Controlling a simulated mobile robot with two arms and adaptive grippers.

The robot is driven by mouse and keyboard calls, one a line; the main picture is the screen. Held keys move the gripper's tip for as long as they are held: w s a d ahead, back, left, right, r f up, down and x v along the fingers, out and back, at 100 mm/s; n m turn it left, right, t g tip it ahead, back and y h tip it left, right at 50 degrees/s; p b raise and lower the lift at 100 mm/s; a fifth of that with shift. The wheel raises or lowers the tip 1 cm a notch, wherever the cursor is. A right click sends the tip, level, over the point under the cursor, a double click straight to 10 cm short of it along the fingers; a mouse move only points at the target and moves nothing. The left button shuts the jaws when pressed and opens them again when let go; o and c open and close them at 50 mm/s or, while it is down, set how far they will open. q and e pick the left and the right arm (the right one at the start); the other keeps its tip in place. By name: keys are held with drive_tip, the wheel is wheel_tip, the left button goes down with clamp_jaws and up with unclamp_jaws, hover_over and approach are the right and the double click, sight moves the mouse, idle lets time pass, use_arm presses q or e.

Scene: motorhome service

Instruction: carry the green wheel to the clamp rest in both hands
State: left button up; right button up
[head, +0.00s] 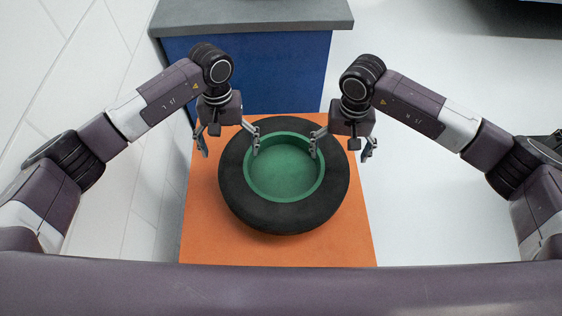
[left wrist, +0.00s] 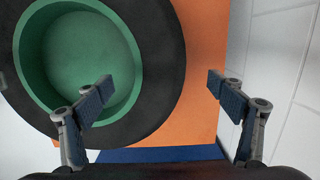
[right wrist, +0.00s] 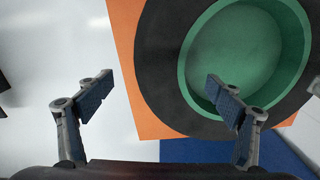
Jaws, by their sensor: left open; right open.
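The green wheel (head: 285,178) lies flat on an orange surface, a green dished hub inside a thick black tyre. It also shows in the left wrist view (left wrist: 95,60) and the right wrist view (right wrist: 245,55). My left gripper (head: 229,151) is open over the tyre's left side, one finger over the green hub and the other outside the tyre. My right gripper (head: 342,152) is open over the right side in the same way. Both are empty; I cannot tell whether any finger touches the wheel. I cannot make out a clamp rest in any view.
The orange surface (head: 205,235) is bare around the wheel. Behind it stands a blue cabinet (head: 285,85) with a grey top (head: 250,14). A white panelled wall (head: 60,80) runs close on the left.

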sight(233, 164)
use_arm(q)
drive_tip(key=shift+s, duration=0.2)
use_arm(e)
drive_tip(key=shift+s+r, duration=0.1)
drive_tip(key=shift+s, duration=0.05)
use_arm(q)
drive_tip(key=shift+s+f, duration=0.2)
drive_tip(key=shift+f, duration=1.7)
drive_tip(key=shift+s+f, duration=0.15)
drive_tip(key=shift+f, duration=1.75)
use_arm(e)
drive_tip(key=shift+f, duration=3.9)
use_arm(q)
drive_tip(key=shift+c, duration=0.3)
use_arm(e)
drive_tip(key=shift+c, duration=0.4)
use_arm(q)
drive_tip(key=c, duration=2.1)
use_arm(e)
drive_tip(key=c, duration=2.1)
use_arm(q)
drive_tip(key=shift+w+r, duration=0.2)
drive_tip(key=shift+r, duration=0.05)
use_arm(e)
drive_tip(key=shift+w+a+r, duration=0.1)
drive_tip(key=shift+w+r, duration=0.15)
drive_tip(key=shift+w, duration=0.1)
